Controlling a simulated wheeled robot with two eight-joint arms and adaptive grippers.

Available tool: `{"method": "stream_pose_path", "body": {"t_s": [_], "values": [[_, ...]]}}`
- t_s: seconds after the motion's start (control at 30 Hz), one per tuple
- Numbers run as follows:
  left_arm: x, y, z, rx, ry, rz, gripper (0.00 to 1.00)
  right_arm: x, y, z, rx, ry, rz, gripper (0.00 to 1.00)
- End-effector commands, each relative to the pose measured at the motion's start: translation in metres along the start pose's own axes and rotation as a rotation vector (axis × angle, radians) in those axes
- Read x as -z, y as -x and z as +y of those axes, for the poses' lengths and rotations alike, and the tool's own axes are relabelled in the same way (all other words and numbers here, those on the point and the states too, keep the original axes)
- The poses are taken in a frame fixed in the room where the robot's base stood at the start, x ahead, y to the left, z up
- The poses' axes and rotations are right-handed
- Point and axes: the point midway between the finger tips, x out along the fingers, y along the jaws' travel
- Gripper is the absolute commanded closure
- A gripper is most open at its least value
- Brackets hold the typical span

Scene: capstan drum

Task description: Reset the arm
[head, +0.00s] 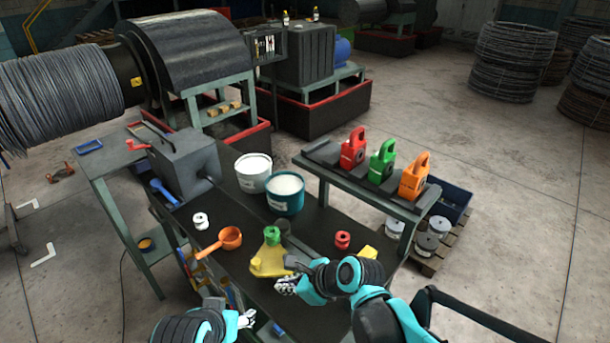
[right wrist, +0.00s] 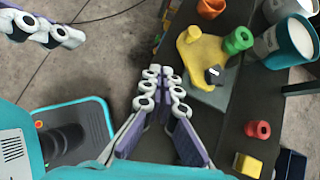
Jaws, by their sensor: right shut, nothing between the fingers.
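My right gripper (head: 287,285) is shut and empty at the front edge of the dark workbench (head: 222,213). In the right wrist view its fingers (right wrist: 163,88) lie close together, with nothing between them. A yellow fixture (head: 268,261) with a green ring (head: 272,235) stands on the bench just beyond it; the wrist view shows the fixture (right wrist: 200,52) to the right of the fingertips. My left gripper (head: 246,319) is low in the head view, in front of the bench. It also shows at the top left of the wrist view (right wrist: 40,30); its opening is unclear.

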Motion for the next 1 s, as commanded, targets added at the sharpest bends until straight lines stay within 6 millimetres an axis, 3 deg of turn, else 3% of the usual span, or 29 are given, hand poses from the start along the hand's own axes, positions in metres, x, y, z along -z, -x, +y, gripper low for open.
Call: {"method": "stream_pose_path", "body": {"t_s": [0.17, 0.33, 0.6, 0.8, 1.0], "values": [[-0.013, -0.018, 0.0, 0.0, 0.0, 0.0, 0.44, 0.052, 0.028, -0.013, 0.089, 0.43, 0.109, 1.0], [-0.025, -0.035, 0.0, 0.0, 0.0, 0.0, 0.44, 0.114, 0.064, -0.023, 0.121, 0.986, 0.304, 1.0], [-0.041, -0.057, 0.0, 0.0, 0.0, 0.0, 0.44, 0.203, 0.113, -0.023, -0.042, 1.758, 0.641, 1.0], [-0.045, -0.063, 0.0, 0.0, 0.0, 0.0, 0.44, 0.234, 0.13, -0.019, -0.184, 2.038, 0.763, 1.0], [-0.045, -0.063, 0.0, 0.0, 0.0, 0.0, 0.44, 0.238, 0.134, -0.019, -0.215, 2.089, 0.783, 1.0]]}}
